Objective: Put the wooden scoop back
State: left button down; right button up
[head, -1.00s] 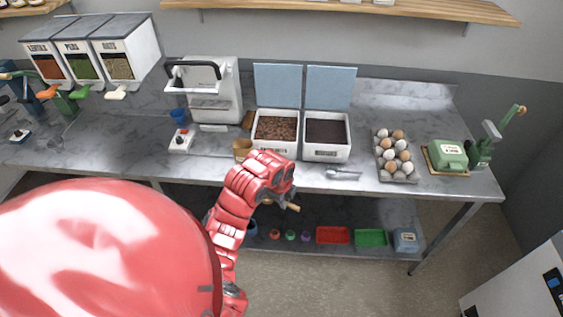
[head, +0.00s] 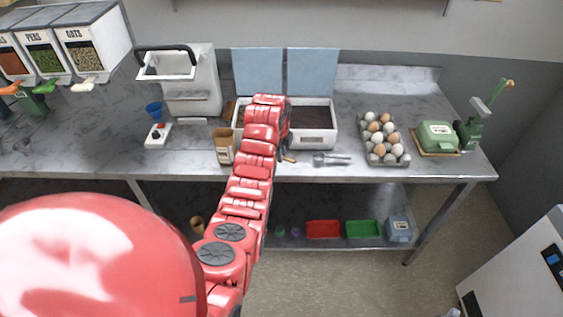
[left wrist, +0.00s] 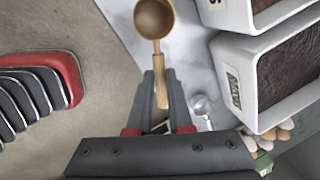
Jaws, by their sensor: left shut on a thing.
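The wooden scoop shows in the left wrist view, with its round bowl (left wrist: 153,17) at the top and its handle running down between my fingers. My left gripper (left wrist: 159,78) is shut on the handle. In the head view my arm hides most of the scoop; only a wooden end (head: 289,157) shows near the counter's front edge. Two white bins stand beside the scoop: the left one is mostly hidden behind my arm in the head view, and the right one (head: 312,144) holds dark grounds. My right gripper is not in view.
A metal scoop (head: 331,159) lies on the counter (head: 350,88) right of my gripper. A kraft bag (head: 223,148) and white machine (head: 190,95) are left. A lower shelf holds red and green trays.

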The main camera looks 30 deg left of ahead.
pick_arm(q)
jog(key=shift+w, duration=0.15)
jog(key=p+x, duration=0.2)
jog(key=x, duration=0.1)
jog(key=shift+s+d+p, duration=0.1)
jog(key=shift+s+p, duration=0.2)
jog(key=shift+p, duration=0.05)
jog(key=shift+f, duration=0.35)
jog(key=c, duration=0.8)
grip_release()
jog(key=shift+c, duration=0.2)
jog(key=shift+r, duration=0.1)
